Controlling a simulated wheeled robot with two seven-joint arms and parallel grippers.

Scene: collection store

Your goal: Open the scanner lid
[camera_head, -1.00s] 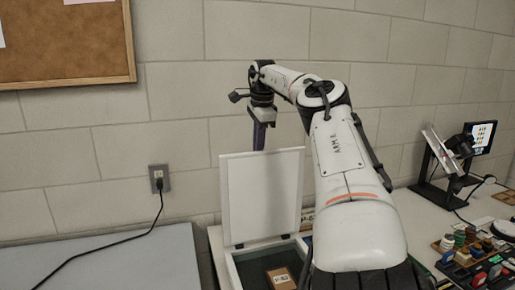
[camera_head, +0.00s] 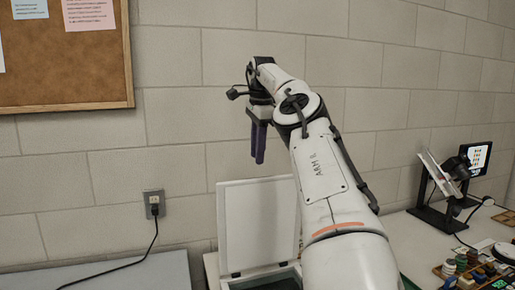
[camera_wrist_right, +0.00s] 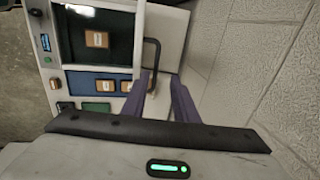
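The scanner lid (camera_head: 258,222) is a white panel with a pale inner face, standing open and upright at the back of the scanner (camera_head: 212,268) in the head view. My right gripper (camera_head: 257,160) is above the lid's top edge, its purple fingers pointing down and apart from it. In the right wrist view the fingers (camera_wrist_right: 160,85) are spread with nothing between them. That view also shows the scanner's dark glass bed (camera_wrist_right: 78,45) with a tan card (camera_wrist_right: 97,39) on it. A dark bar-shaped handle (camera_wrist_right: 156,52) shows beyond the fingers. My left gripper is not in view.
A block wall (camera_head: 400,120) stands close behind the lid. A wall outlet (camera_head: 154,202) with a cord is at left, above a grey surface (camera_head: 130,272). A screen stand (camera_head: 432,213) and several small coloured items (camera_head: 470,268) are at right.

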